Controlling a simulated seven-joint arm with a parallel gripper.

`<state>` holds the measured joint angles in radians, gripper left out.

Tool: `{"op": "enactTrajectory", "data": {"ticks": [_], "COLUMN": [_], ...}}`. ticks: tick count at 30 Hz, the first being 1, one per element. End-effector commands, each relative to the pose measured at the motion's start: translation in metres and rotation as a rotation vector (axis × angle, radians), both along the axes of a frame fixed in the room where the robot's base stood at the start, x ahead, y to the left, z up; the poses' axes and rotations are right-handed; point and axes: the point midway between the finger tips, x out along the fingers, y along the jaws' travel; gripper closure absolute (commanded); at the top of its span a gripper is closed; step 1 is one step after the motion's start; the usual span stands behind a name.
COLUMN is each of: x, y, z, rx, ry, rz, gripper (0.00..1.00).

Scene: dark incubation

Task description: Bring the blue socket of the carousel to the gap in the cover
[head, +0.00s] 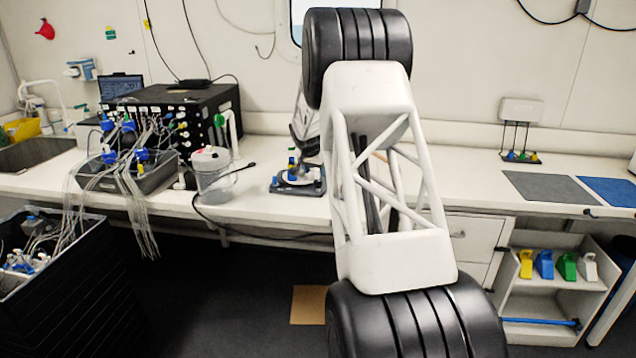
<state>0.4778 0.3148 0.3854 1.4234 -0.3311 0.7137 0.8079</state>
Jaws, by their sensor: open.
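The carousel (298,188) is a small dark-based device with a pale round top on the white bench, left of my arm in the head view. Small blue and yellow parts (291,162) stand at its left side. It is too small to tell the blue socket or the gap in the cover apart. My gripper (303,165) is at the end of my arm, low over the carousel and partly hidden by my own arm links. It is open, with nothing seen in it. I cannot tell whether it touches the carousel.
A clear lidded container (212,174) stands left of the carousel, with a black cable beside it. Farther left are a black box (180,108) and a tray of tubes (128,176). Grey (548,187) and blue (611,191) mats lie on the right bench.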

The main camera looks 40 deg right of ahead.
Motion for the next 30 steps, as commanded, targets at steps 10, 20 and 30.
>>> {"op": "enactTrajectory", "data": {"ticks": [10,20,30], "x": [0.007,0.012,0.012], "y": [-0.013,-0.022,-0.022], "z": [-0.038,-0.060,-0.061], "rx": [0.000,0.000,0.000], "ry": [0.002,0.000,0.000], "rz": [0.001,0.000,0.000], "gripper": [0.40,0.40,0.43]}}
